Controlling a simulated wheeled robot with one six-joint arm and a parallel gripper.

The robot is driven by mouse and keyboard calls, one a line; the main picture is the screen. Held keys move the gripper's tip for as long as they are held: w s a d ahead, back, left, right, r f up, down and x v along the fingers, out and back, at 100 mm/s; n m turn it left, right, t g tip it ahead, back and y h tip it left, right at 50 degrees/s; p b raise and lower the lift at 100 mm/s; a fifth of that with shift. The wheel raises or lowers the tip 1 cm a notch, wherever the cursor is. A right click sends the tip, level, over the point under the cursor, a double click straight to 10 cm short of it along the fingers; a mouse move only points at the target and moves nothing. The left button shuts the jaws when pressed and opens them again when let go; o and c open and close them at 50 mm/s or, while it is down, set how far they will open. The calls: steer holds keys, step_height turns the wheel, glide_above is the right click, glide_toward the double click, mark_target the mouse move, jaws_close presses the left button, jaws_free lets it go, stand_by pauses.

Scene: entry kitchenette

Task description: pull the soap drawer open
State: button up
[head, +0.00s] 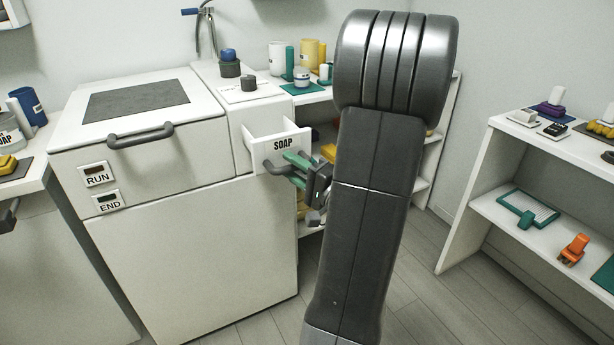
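The soap drawer (265,143) is a white drawer with a black SOAP label, in the upper right part of the white machine. It stands partly pulled out, with its side walls and open top showing. Its grey handle (274,168) is on the front, below the label. My gripper (293,167) has green fingers, one above and one below the handle bar, and looks shut on it. The right part of the handle is hidden by the fingers. My arm hides what lies to the right of the gripper.
The machine has a closed lid with a grey handle (140,135) and RUN and END labels. A shelf (313,97) with jars and cups stands behind the drawer. Another shelf (485,208) is at the right. Bare floor (455,300) lies between.

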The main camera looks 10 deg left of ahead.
steer(key=v, duration=1.3)
steer(key=shift+s+d+p, duration=0.2)
steer(key=shift+p, duration=0.15)
steer(key=shift+a+f, duration=0.1)
steer(key=shift+a, duration=0.05)
steer(key=x, duration=1.3)
steer(key=shift+w+a+b, duration=0.2)
steer(key=shift+w+b, duration=0.1)
steer(key=shift+b, duration=0.1)
steer(key=shift+r, duration=0.2)
